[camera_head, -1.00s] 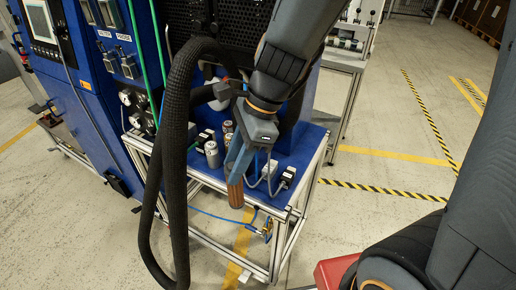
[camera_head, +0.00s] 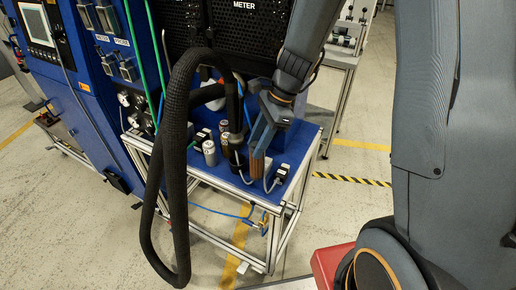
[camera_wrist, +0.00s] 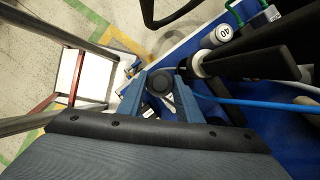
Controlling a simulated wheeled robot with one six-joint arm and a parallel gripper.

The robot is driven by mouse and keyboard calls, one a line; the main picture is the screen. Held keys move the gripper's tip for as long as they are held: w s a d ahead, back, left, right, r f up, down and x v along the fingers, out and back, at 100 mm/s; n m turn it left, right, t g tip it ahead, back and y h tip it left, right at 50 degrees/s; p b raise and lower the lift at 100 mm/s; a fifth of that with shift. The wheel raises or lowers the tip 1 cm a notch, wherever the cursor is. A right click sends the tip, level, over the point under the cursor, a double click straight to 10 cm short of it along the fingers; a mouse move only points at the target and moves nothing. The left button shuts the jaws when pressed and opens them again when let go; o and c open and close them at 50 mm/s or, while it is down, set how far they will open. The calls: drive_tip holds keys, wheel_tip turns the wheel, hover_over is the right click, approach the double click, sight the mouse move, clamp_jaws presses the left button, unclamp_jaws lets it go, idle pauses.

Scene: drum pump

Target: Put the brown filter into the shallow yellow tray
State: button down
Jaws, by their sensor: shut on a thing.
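The brown filter (camera_head: 257,165) is upright, with its brown lower part showing below my gripper (camera_head: 259,147). My gripper is shut on it, over the front right part of the blue bench (camera_head: 212,173). In the wrist view, the filter's dark round top (camera_wrist: 160,83) sits between the two blue-grey fingers of my gripper (camera_wrist: 168,90). I cannot tell whether the filter's lower end touches the bench. I cannot make out a shallow yellow tray in either view.
A thick black hose (camera_head: 174,130) loops in front of the bench, left of my gripper. Grey cylinders (camera_head: 210,153) stand left of the filter. A small black-and-white connector (camera_head: 282,173) with a cable is close on its right. Open floor (camera_head: 345,215) lies to the right.

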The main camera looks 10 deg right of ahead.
sight(256, 161)
wheel_tip(256, 161, down, 3)
drive_tip(key=shift+w+d+f+p, duration=0.1)
drive_tip(key=shift+w+p, duration=0.05)
drive_tip(key=shift+p, duration=0.5)
drive_tip(key=shift+f, duration=0.15)
drive_tip(key=c, duration=1.3)
unclamp_jaws()
